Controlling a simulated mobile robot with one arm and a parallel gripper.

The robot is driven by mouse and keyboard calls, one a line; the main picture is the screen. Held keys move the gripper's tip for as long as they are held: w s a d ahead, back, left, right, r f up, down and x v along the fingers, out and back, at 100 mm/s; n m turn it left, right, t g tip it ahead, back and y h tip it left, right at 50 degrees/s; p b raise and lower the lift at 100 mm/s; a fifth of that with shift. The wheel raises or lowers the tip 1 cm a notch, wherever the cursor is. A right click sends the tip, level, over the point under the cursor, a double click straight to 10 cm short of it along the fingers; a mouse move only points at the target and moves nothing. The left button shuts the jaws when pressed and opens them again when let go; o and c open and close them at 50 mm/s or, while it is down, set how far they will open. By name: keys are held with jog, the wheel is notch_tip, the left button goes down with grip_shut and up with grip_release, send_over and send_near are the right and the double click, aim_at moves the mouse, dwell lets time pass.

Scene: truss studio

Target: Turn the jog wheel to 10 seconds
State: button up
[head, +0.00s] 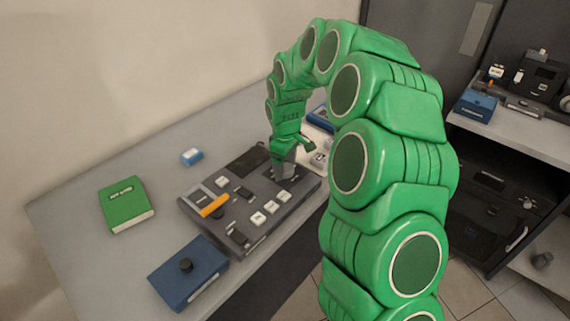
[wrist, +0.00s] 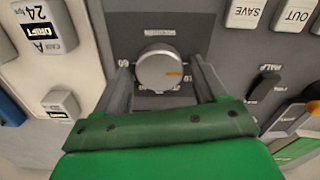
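The jog wheel (wrist: 158,70) is a round silver knob on a dark panel in the wrist view. A short orange mark on its face points right in the picture. Small labels surround it, only partly readable. My gripper (wrist: 160,82) has its two grey fingers on either side of the wheel, with a visible gap to each side, so it looks open. In the head view my gripper (head: 284,168) is low over the back right part of the grey console (head: 250,228), and it hides the wheel there.

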jog(key=c, duration=0.8)
jog(key=shift+m, duration=2.8)
jog(key=o, duration=1)
